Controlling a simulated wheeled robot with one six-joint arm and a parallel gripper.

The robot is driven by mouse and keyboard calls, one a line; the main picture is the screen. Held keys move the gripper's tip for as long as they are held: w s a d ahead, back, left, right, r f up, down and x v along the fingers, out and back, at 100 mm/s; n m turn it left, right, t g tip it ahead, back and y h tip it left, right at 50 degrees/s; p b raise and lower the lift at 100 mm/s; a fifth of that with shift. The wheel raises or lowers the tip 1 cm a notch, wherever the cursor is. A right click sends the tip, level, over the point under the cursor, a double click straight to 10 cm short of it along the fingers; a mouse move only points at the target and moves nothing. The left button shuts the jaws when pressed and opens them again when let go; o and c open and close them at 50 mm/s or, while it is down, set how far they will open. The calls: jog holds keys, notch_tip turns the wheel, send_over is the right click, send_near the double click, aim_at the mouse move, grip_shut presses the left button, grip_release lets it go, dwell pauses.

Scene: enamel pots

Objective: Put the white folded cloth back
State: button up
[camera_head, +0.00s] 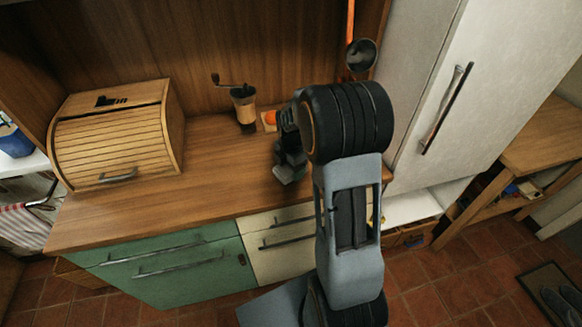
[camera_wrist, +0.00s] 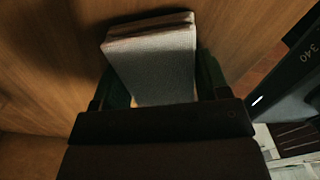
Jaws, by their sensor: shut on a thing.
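The white folded cloth (camera_wrist: 155,62) is in the wrist view as a flat, pale, layered block with squared edges. My gripper (camera_wrist: 157,88) is shut on it, with one dark finger at each side. The cloth's far end sticks out past the fingers toward a wooden surface; I cannot tell whether it touches that surface. In the head view my gripper (camera_head: 290,170) is low over the right part of the wooden counter (camera_head: 215,170).
A wooden roll-top bread box (camera_head: 115,140) stands on the counter's left. A coffee grinder (camera_head: 244,105) and a small orange thing (camera_head: 270,118) stand at the back. A ladle (camera_head: 361,55) hangs near the tall white cabinet (camera_head: 450,80). The counter's middle is clear.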

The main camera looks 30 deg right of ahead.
jog(key=shift+f, duration=0.15)
jog(key=o, duration=0.9)
notch_tip(320, 180, up, 12)
jog(key=s+a+m+t, duration=0.1)
jog(key=s+a+m, duration=0.4)
jog(key=s+m, duration=0.3)
jog(key=s+a+m+t, duration=0.2)
jog(key=s+a+m, duration=0.2)
jog(key=s+m, duration=0.4)
jog(key=shift+a+r+m+t, duration=0.3)
jog(key=shift+a+r+m, duration=0.1)
jog(key=shift+m, duration=1.7)
jog(key=shift+s+r, duration=0.1)
jog(key=shift+r, duration=0.05)
